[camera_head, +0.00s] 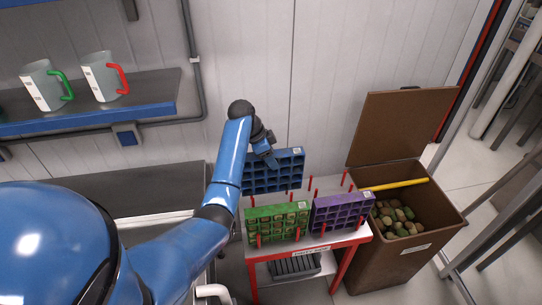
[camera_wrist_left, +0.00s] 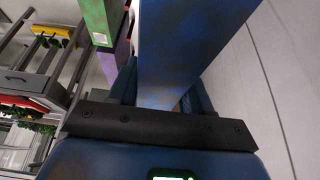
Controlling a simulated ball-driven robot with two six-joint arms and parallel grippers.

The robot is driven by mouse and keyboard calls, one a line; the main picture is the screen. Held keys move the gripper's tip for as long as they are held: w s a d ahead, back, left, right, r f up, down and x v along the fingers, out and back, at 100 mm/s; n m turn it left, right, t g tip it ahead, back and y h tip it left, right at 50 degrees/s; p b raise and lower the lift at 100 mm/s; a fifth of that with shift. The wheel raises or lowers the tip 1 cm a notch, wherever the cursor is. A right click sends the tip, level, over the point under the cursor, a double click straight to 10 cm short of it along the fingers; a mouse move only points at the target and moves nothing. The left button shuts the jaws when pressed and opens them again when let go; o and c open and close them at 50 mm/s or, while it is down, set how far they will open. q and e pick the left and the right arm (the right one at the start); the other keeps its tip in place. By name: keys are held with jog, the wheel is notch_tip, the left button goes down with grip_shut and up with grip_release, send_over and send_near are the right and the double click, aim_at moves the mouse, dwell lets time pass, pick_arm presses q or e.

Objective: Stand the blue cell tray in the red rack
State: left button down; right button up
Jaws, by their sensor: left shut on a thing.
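The blue cell tray (camera_head: 290,172) is upright at the back left of the red rack, with its cells facing the head camera. My left gripper (camera_head: 271,160) is shut on its upper edge. In the left wrist view the tray (camera_wrist_left: 178,50) fills the space between the fingers. The red rack (camera_head: 357,237) has a pale top with several upright red pegs. I cannot tell whether the tray's lower edge touches the rack top; the green tray partly blocks that area. My right gripper is not in view.
A green cell tray (camera_head: 277,222) and a purple cell tray (camera_head: 341,212) stand upright at the rack's front. A brown bin (camera_head: 395,262) with an open lid stands right of the rack. Two mugs (camera_head: 45,87) (camera_head: 100,77) are on a blue-edged shelf (camera_head: 90,121) at upper left.

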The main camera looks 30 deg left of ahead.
aim_at(271, 175)
pick_arm(q)
jog(key=shift+f+b, duration=2.2)
jog(key=shift+f, duration=1.9)
jog(key=shift+w+a, duration=0.2)
jog(key=shift+f+b, duration=0.4)
jog(key=shift+f, duration=0.15)
grip_release()
jog(key=shift+r, duration=0.1)
